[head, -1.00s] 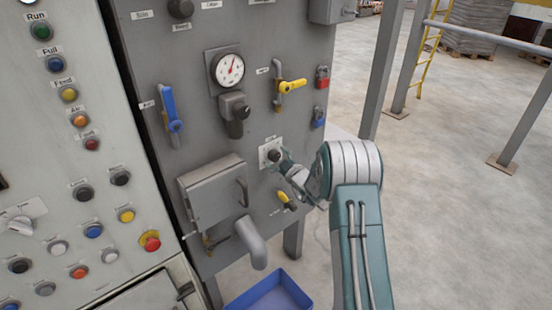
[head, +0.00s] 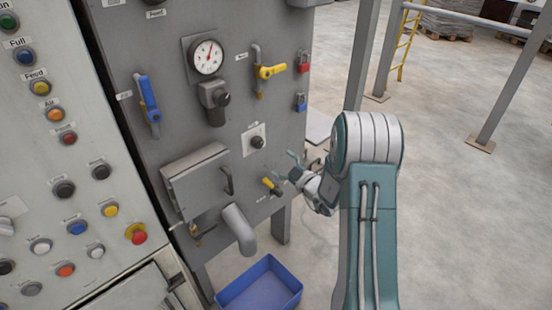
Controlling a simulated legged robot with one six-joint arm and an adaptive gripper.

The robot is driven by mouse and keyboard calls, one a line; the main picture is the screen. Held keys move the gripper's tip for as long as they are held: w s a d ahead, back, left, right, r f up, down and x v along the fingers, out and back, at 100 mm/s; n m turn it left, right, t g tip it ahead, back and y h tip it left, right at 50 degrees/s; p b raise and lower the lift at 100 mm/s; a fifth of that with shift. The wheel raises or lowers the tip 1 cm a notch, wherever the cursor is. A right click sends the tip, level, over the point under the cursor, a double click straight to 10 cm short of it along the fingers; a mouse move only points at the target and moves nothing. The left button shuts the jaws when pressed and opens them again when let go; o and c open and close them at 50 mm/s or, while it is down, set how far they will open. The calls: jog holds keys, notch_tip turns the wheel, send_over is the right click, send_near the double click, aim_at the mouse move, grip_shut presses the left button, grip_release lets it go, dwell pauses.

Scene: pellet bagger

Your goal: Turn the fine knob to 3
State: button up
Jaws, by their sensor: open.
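A small dark knob (head: 257,142) sits on a white square plate (head: 250,135) on the grey panel. A label above the plate is too small to read, and the knob's setting cannot be made out. My gripper (head: 283,164) is open, below and to the right of the knob, apart from it. Its fingers point left toward the panel, close above a small yellow-handled valve (head: 271,186). Nothing shows between the fingers.
A yellow lever (head: 270,71), a red padlock (head: 303,62) and a blue padlock (head: 300,102) are above. A gauge (head: 206,57), a blue lever (head: 149,104) and a hatch box (head: 198,183) lie left. A blue bin (head: 259,284) stands below.

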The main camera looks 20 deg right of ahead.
aim_at(260, 145)
dwell(0.3)
jog(key=w+a+n, duration=0.1)
jog(key=w+n, duration=0.2)
jog(key=n, duration=0.6)
jog(key=w+a+n, duration=0.1)
jog(key=w+n, duration=0.3)
jog(key=n, duration=0.6)
jog(key=w+a+n+y, duration=0.1)
jog(key=w+n, duration=0.3)
jog(key=n, duration=0.5)
jog(key=shift+a+r+n+g, duration=0.2)
jog(key=shift+a+n+g, duration=0.2)
jog(key=shift+a, duration=0.15)
jog(key=c, duration=1.1)
